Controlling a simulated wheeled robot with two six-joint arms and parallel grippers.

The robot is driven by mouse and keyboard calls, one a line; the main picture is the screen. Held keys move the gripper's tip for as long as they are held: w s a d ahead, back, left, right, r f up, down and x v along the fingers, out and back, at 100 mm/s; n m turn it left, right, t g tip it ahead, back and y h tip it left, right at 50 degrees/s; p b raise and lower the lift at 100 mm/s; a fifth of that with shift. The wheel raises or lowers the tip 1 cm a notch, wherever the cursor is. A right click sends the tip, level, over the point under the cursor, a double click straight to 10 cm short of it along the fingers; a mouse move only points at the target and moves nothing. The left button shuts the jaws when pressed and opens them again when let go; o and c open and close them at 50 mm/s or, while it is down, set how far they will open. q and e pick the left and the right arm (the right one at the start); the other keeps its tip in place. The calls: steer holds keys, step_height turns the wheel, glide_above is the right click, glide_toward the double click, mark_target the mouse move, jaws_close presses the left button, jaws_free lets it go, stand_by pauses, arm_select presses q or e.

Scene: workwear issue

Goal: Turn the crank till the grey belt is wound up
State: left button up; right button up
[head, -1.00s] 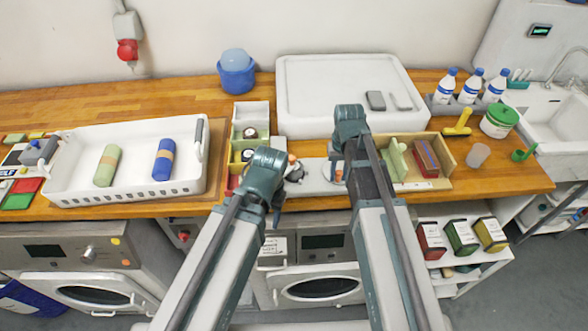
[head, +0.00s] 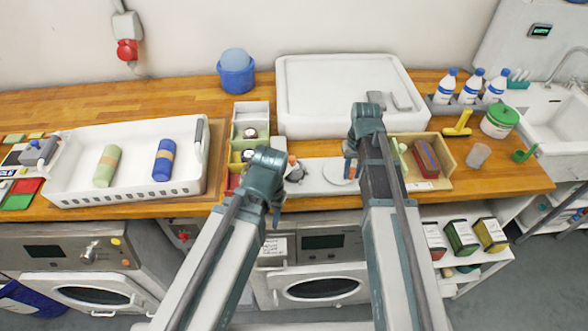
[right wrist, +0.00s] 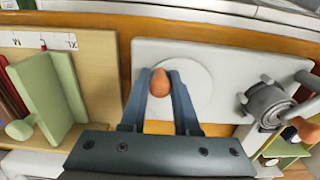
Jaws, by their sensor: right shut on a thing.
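The crank's orange knob (head: 352,174) stands on a round white disc set in a white plate (head: 318,188). My right gripper (right wrist: 159,88) is shut on the knob (right wrist: 160,83), one finger on each side. Beside the disc is a grey roller (head: 294,173) with a dark coil on it; in the right wrist view the roller (right wrist: 268,103) is at the right. How much of the belt is on the roller cannot be made out. A second orange knob (right wrist: 304,128) shows by the roller. My left gripper (head: 277,212) hangs near the counter's front edge; its jaws cannot be made out.
A wooden box with a green divider (right wrist: 50,92) stands close beside the plate. A narrow divided box (head: 250,108) is on the other side. A white basket (head: 75,190) with two rolls is at left.

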mark_target(330, 163)
steer(key=shift+w+d, duration=0.5)
steer(key=shift+w, duration=0.25)
steer(key=shift+w+d, duration=0.2)
steer(key=shift+w, duration=0.6)
steer(key=shift+w+a, duration=0.15)
steer(key=shift+w, duration=0.7)
steer(key=shift+w+a, duration=0.45)
steer(key=shift+w, duration=0.2)
steer(key=shift+w+a, duration=0.25)
steer(key=shift+a, duration=0.9)
steer(key=shift+w+a, duration=0.25)
steer(key=shift+a, duration=0.8)
steer(key=shift+s+a, duration=0.4)
steer(key=shift+a, duration=0.45)
steer(key=o, duration=0.8)
